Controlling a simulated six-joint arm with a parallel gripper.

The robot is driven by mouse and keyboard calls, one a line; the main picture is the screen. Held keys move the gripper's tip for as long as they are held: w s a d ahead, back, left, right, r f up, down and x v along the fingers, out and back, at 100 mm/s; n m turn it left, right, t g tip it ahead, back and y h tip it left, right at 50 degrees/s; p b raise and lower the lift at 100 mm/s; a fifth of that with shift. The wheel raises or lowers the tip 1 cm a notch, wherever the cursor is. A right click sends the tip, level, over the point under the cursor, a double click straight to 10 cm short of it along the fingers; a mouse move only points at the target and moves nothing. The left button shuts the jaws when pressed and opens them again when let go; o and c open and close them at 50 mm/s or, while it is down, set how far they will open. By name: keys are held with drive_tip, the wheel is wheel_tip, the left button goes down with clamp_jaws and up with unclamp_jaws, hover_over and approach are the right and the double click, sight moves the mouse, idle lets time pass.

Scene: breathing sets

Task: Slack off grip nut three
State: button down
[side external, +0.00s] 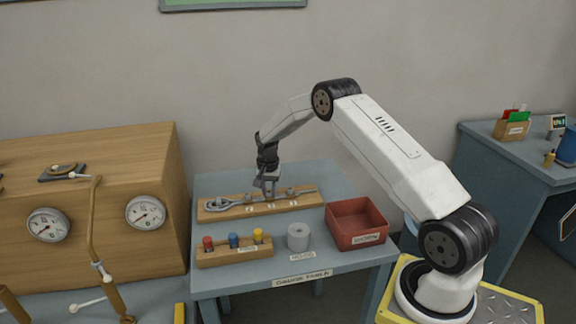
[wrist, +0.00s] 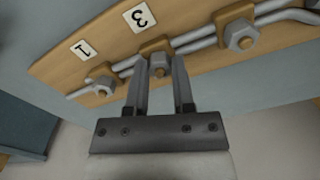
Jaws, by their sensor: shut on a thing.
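My gripper (side external: 268,185) points down at the middle fitting of a wooden board (side external: 226,214) that carries a metal rod and a row of nuts. In the wrist view, my gripper (wrist: 159,72) has its two fingers on either side of the middle nut (wrist: 158,66), shut on it. The tag marked 3 (wrist: 139,16) lies beside this nut, so it is grip nut three. Another nut (wrist: 103,80) sits by the tag marked 1 (wrist: 82,50). A third nut (wrist: 240,40) is on the other side. The fingers partly hide the gripped nut.
In front of the board stand a wooden rack (side external: 234,254) with red, blue and yellow pegs and a grey cylinder (side external: 298,237). A red bin (side external: 357,223) is at the right of the blue table. A wooden cabinet (side external: 90,190) with gauges stands left.

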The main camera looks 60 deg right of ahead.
drive_tip(key=n, duration=0.5)
drive_tip(key=shift+n, duration=0.3)
drive_tip(key=n, duration=1)
drive_tip(key=shift+n, duration=0.4)
drive_tip(key=n, duration=0.5)
drive_tip(key=shift+n, duration=0.3)
drive_tip(key=shift+c, duration=2.3)
unclamp_jaws()
drive_tip(key=shift+r, duration=0.1)
